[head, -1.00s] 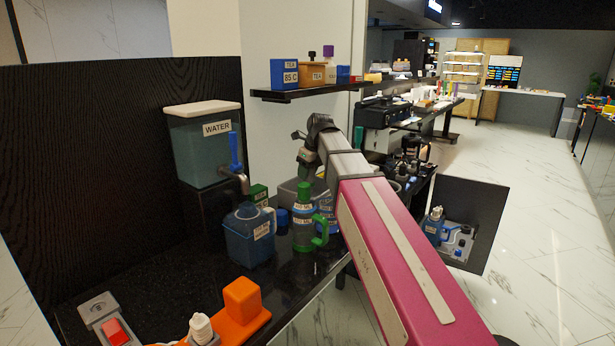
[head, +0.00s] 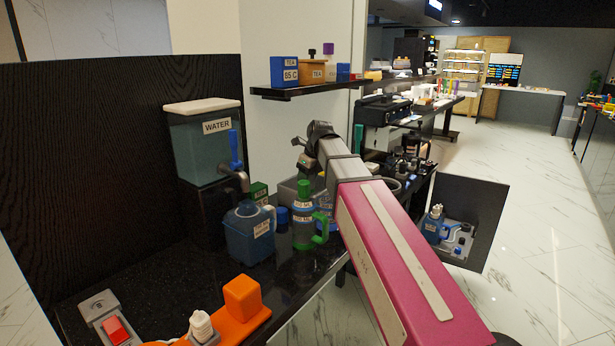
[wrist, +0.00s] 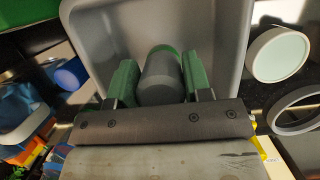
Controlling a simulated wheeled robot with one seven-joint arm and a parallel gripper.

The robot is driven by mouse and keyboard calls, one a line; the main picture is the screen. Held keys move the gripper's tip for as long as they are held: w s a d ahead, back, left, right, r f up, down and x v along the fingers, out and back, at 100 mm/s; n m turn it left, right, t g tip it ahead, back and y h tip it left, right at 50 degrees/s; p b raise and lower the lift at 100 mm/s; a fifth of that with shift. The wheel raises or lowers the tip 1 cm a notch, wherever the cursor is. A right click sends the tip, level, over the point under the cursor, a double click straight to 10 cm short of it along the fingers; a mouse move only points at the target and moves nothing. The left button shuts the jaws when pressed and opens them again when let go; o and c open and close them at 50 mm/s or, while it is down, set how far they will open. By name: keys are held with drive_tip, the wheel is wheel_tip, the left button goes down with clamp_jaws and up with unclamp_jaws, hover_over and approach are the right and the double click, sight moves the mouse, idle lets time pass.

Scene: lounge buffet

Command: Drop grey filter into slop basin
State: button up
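In the wrist view the grey filter (wrist: 160,82), a grey cup shape with a green edge behind it, sits between the two green fingers of my gripper (wrist: 160,84). The fingers press close on both its sides. The grey slop basin (wrist: 226,50) lies beyond and around it, and the filter is over the basin's inside. How high it is above the floor of the basin I cannot tell. In the head view the basin (head: 288,190) shows only in part behind bottles and my arm. The filter cannot be made out there.
A green-handled flask (head: 303,228) and a blue jug (head: 249,235) stand in front of the basin. A water tank (head: 205,145) is at the left, and a shelf (head: 300,91) with boxes is above. A pale round lid (wrist: 277,55) lies right of the basin.

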drive_tip(key=o, duration=0.3)
drive_tip(key=shift+r, duration=0.15)
drive_tip(key=shift+r, duration=0.35)
drive_tip(key=v, duration=1.2)
drive_tip(key=shift+r, duration=0.1)
